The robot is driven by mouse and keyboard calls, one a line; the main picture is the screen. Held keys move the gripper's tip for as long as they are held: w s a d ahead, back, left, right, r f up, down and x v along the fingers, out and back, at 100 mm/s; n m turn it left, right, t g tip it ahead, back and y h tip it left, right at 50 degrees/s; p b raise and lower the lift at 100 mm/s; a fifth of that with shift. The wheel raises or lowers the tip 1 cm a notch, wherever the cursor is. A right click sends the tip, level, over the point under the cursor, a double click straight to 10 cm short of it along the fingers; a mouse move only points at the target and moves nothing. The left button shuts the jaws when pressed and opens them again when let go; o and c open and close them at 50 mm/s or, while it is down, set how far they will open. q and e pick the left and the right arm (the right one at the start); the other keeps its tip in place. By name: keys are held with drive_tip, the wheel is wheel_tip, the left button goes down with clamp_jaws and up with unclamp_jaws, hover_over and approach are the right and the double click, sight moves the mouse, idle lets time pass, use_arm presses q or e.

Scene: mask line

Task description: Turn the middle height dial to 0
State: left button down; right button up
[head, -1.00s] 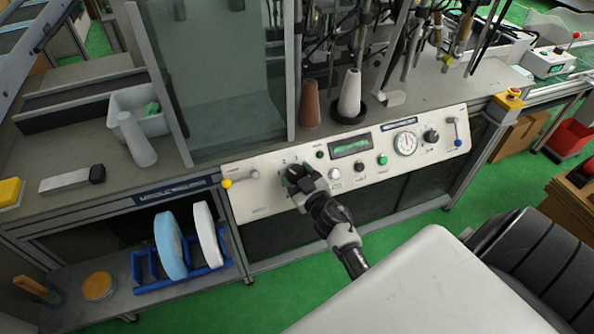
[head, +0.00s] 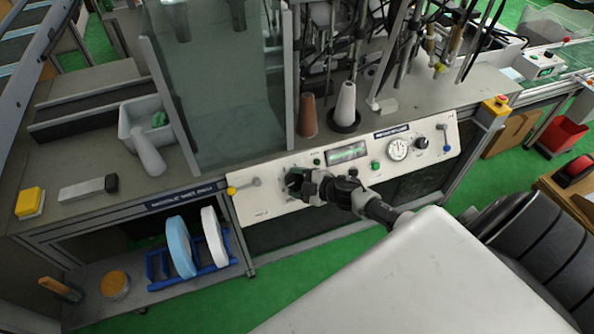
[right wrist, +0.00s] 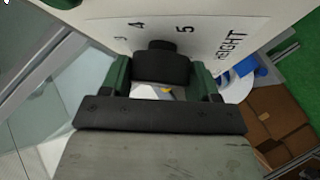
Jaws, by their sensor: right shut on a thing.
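The white control panel (head: 268,205) slopes along the front of the workbench. My right gripper (head: 297,180) is at the left part of this panel, over a dial that it hides in the head view. In the right wrist view the black dial (right wrist: 162,66) sits between the green fingers of my gripper (right wrist: 164,78), which is shut on it. The printed numbers 3, 4 and 5 and the word HEIGHT (right wrist: 229,57) show around it. The dial's pointer cannot be made out. My left gripper is not in view.
Right of my gripper are a green display (head: 347,152), a green button (head: 376,166), a round gauge (head: 397,149) and a dark knob (head: 421,142). Glass panes (head: 215,90) rise behind.

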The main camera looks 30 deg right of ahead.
drive_tip(key=n+g+p, duration=0.2)
drive_tip(key=n, duration=0.1)
drive_tip(key=shift+w+d+r, duration=0.15)
drive_tip(key=shift+r, duration=0.15)
drive_tip(key=shift+f+n+g+p, duration=0.1)
drive_tip(key=shift+n+g+p, duration=0.55)
drive_tip(key=shift+n, duration=0.25)
drive_tip(key=shift+y, duration=0.3)
drive_tip(key=o, duration=0.9)
drive_tip(key=shift+f, duration=0.15)
